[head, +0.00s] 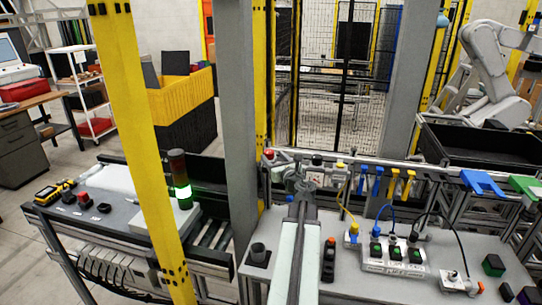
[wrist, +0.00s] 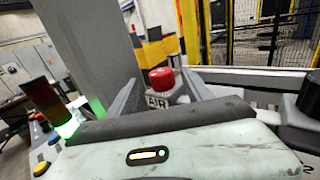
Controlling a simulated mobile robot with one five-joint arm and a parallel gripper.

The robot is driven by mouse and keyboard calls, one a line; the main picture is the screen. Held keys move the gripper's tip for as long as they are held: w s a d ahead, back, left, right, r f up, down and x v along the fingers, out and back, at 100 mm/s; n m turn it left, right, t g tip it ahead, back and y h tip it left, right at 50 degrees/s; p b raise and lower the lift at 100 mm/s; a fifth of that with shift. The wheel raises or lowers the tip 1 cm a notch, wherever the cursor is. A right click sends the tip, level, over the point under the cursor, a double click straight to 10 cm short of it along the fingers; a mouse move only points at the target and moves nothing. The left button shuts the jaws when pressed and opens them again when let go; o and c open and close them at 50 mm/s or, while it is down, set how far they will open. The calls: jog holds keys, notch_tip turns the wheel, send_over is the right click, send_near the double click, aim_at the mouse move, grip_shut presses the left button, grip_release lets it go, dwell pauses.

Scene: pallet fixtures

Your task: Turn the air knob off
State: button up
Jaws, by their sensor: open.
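The air knob (wrist: 162,80) is a red round knob on a grey body with a white label reading "AIR". In the wrist view it stands upright, centred between the two fingers and a little beyond them. I see no finger touching it. My gripper (wrist: 160,92) is open and empty, one grey finger on each side. In the head view a small red piece (head: 269,154) at the left end of the rail seems to be the same knob. My gripper (head: 293,178) is near it there, with my arm partly hiding the area below.
A grey post (head: 238,100) stands close to the left. A light tower (head: 179,178) glows green beyond it. Blue and yellow hooks (head: 378,180) hang along the rail to the right. A bench (head: 345,288) carries a switch box (head: 393,258) with cables.

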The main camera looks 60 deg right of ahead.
aim_at(268, 154)
jog(key=x, duration=0.3)
jog(key=shift+w+d, duration=0.15)
jog(key=shift+d, duration=0.1)
grip_shut()
jog(key=shift+a, duration=0.1)
jog(key=m+g+h, duration=0.2)
jog(key=h, duration=0.1)
jog(key=shift+w+a+m+g, duration=0.15)
jog(key=shift+a+m+g, duration=0.15)
jog(key=shift+g, duration=0.1)
jog(key=m+g+h, duration=0.2)
jog(key=g, duration=0.1)
jog(key=shift+w+m+g, duration=0.25)
jog(key=shift+m+g, duration=0.05)
jog(key=shift+m, duration=0.1)
jog(key=shift+m+g+h, duration=0.8)
jog(key=shift+m+g, duration=0.1)
jog(key=shift+g, duration=0.7)
